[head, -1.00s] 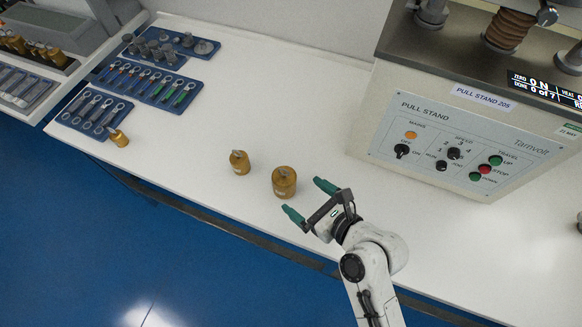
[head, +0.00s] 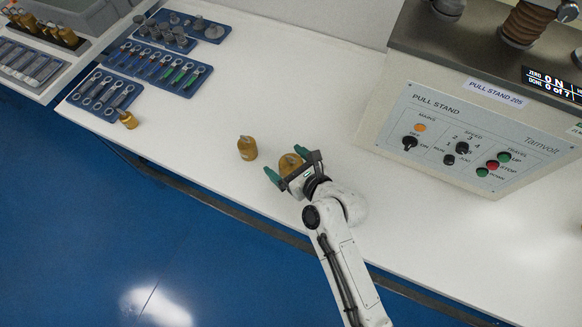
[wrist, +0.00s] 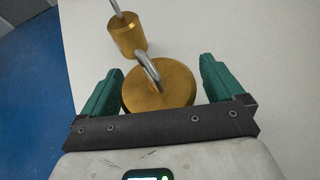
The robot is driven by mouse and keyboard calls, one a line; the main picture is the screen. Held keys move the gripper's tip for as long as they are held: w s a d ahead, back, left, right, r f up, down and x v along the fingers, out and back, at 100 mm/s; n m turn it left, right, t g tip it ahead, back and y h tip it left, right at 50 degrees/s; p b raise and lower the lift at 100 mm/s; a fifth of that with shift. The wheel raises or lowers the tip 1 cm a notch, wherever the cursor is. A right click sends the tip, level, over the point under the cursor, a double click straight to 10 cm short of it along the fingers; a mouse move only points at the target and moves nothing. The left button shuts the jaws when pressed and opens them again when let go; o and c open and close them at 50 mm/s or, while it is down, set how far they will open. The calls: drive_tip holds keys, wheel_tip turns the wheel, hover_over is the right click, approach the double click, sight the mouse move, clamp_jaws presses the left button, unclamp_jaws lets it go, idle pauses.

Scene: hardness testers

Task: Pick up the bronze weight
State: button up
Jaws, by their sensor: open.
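A large bronze-coloured weight (head: 289,164) with a metal loop on top stands on the white bench, partly hidden by my gripper in the head view. In the wrist view the same weight (wrist: 165,92) sits between the two green fingers. My gripper (head: 287,163) is open around it, with visible gaps, and I cannot tell whether either finger touches it. A smaller bronze-coloured weight (head: 247,149) stands upright just left of it; it also shows beyond the large one in the wrist view (wrist: 127,38). Another small one (head: 128,120) is farther left, by a blue tray.
The pull stand (head: 470,125) stands to the right behind my gripper. Blue trays hold ring-ended tools (head: 160,66) and grey weights (head: 180,30) at the back left. The bench between the trays and the weights is clear. Its front edge is close to my arm.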

drive_tip(key=shift+c, duration=0.2)
clamp_jaws()
drive_tip(key=shift+w+a+r, duration=0.1)
drive_tip(key=shift+w+r, duration=0.15)
drive_tip(key=shift+r, duration=0.05)
idle(0.6)
